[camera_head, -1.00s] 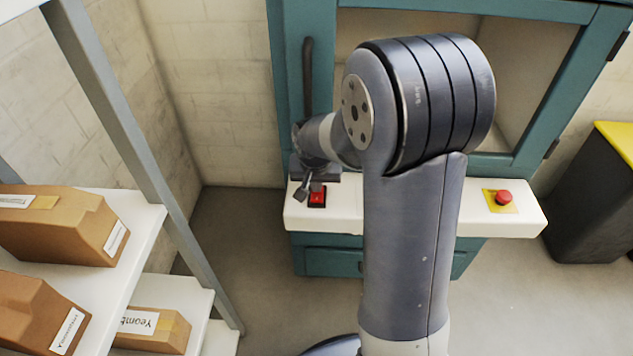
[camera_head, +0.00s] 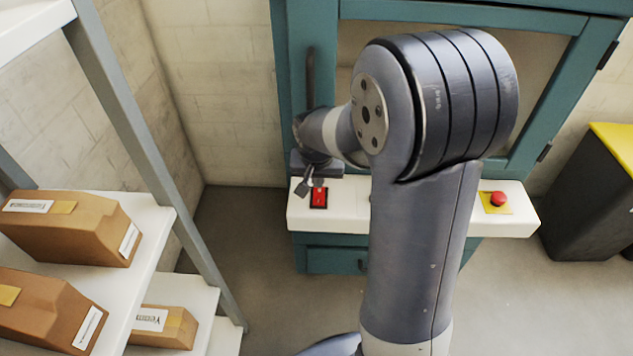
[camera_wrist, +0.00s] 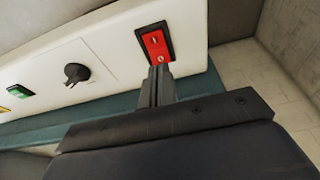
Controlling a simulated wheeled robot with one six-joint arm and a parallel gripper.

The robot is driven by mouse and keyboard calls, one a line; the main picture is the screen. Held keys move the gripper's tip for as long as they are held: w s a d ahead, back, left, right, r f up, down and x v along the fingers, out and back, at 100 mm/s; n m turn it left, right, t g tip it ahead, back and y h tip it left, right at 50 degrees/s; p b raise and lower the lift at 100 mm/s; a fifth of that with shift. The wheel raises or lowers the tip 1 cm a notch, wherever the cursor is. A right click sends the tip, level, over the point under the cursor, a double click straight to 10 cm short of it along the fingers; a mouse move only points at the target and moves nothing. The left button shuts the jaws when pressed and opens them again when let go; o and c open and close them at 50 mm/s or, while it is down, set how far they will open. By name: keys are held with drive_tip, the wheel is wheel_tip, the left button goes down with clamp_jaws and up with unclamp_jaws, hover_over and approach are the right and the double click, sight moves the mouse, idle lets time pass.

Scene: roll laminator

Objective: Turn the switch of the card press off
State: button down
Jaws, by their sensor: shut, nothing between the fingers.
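The card press is the teal cabinet (camera_head: 340,261) with a white control ledge (camera_head: 350,206). Its switch is a red rocker in a black frame (camera_head: 319,198) near the left end of the ledge. In the wrist view the switch (camera_wrist: 156,45) shows a white mark at each end; which end is pressed in, I cannot tell. My gripper (camera_head: 312,185) is shut and empty beside the switch. In the wrist view its fingertips (camera_wrist: 159,71) are at the switch's near end, by the round mark. Whether they touch it I cannot tell.
A black knob (camera_wrist: 75,73) and a green button (camera_wrist: 20,91) share the panel. A red emergency button (camera_head: 498,199) sits at the ledge's right. A shelf with cardboard boxes (camera_head: 75,228) stands left; a black bin with a yellow top (camera_head: 590,195) stands right.

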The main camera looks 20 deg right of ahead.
sight(318, 193)
drive_tip(key=p+v, duration=0.1)
drive_tip(key=v, duration=0.8)
drive_tip(key=shift+s, duration=0.3)
drive_tip(key=shift+t, duration=0.3)
drive_tip(key=x, duration=0.4)
drive_tip(key=shift+w+r, duration=0.1)
drive_tip(key=shift+w, duration=0.2)
drive_tip(key=b+x, duration=0.2)
drive_tip(key=x, duration=0.8)
drive_tip(key=shift+d, duration=0.1)
drive_tip(key=shift+p, duration=0.4)
